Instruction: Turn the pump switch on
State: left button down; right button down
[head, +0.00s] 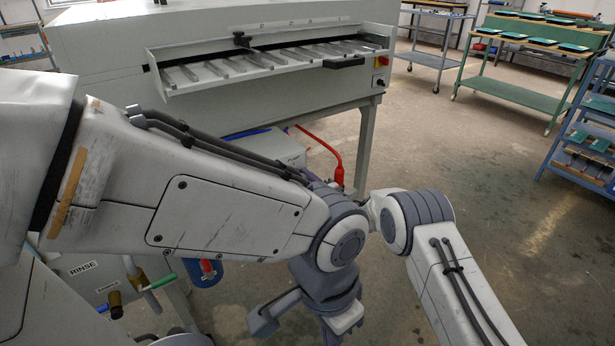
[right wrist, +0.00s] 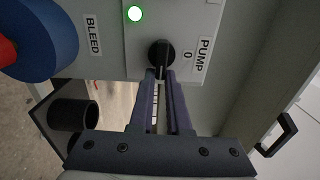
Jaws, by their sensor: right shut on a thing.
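The pump switch (right wrist: 161,50) is a black rotary knob on a light grey panel (right wrist: 138,58) in the right wrist view. A PUMP label (right wrist: 205,55) and a "0" mark sit to its right. A green lamp (right wrist: 134,13) glows above it. My right gripper (right wrist: 160,80) has its two purple-grey fingers close together, shut on the lower part of the knob.
A blue canister (right wrist: 42,35) with a red part stands left of the panel, near a BLEED label. A black pipe end (right wrist: 73,115) and a black handle (right wrist: 278,135) lie on either side of the gripper. The grey machine (head: 110,50) stands behind.

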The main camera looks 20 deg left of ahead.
jog(key=shift+s+a+f+g, duration=0.3)
jog(key=shift+s+a, duration=0.05)
jog(key=shift+s, duration=0.1)
jog(key=c, duration=0.9)
grip_release()
jog(key=shift+r, duration=0.1)
jog(key=shift+w+d+r, duration=0.1)
jog(key=shift+d, duration=0.05)
jog(key=p+v, duration=0.2)
jog(key=v, duration=0.8)
jog(key=shift+d+p, duration=0.2)
jog(key=shift+p, duration=0.2)
